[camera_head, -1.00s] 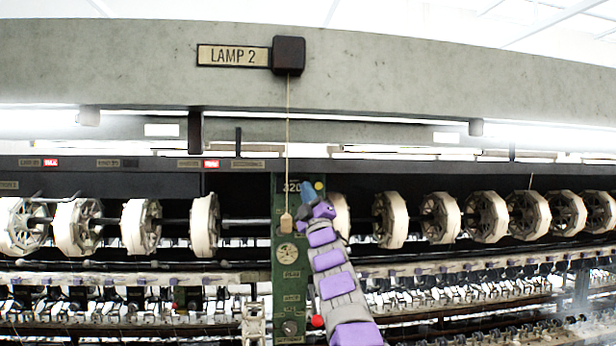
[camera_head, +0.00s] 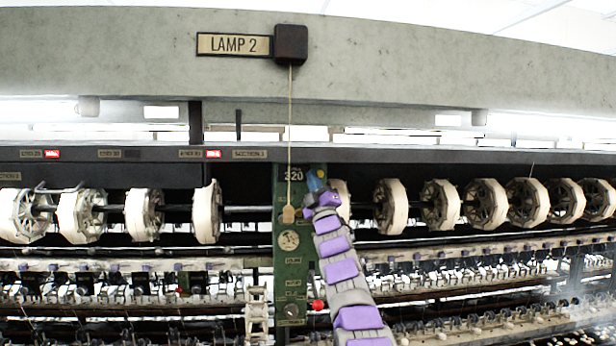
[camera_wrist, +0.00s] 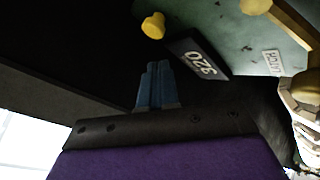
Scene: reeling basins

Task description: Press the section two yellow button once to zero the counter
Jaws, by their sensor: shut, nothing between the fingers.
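The yellow button (camera_wrist: 153,26) stands out from the green panel (camera_head: 288,262), beside the counter. The counter (camera_wrist: 200,62) reads 320 and also shows in the head view (camera_head: 293,181). My gripper (camera_wrist: 158,68) has blue fingers, shut together and empty. In the wrist view the fingertips point towards the panel, apart from the button and left of the counter. In the head view my gripper (camera_head: 316,182) is at the panel's upper right and covers most of the button's spot.
A wooden pull (camera_head: 288,214) hangs on a cord from the LAMP 2 box (camera_head: 291,45), close left of my gripper. A dial (camera_head: 289,241) sits below it. White reels (camera_head: 391,206) flank the panel. A red knob (camera_head: 318,305) is lower down.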

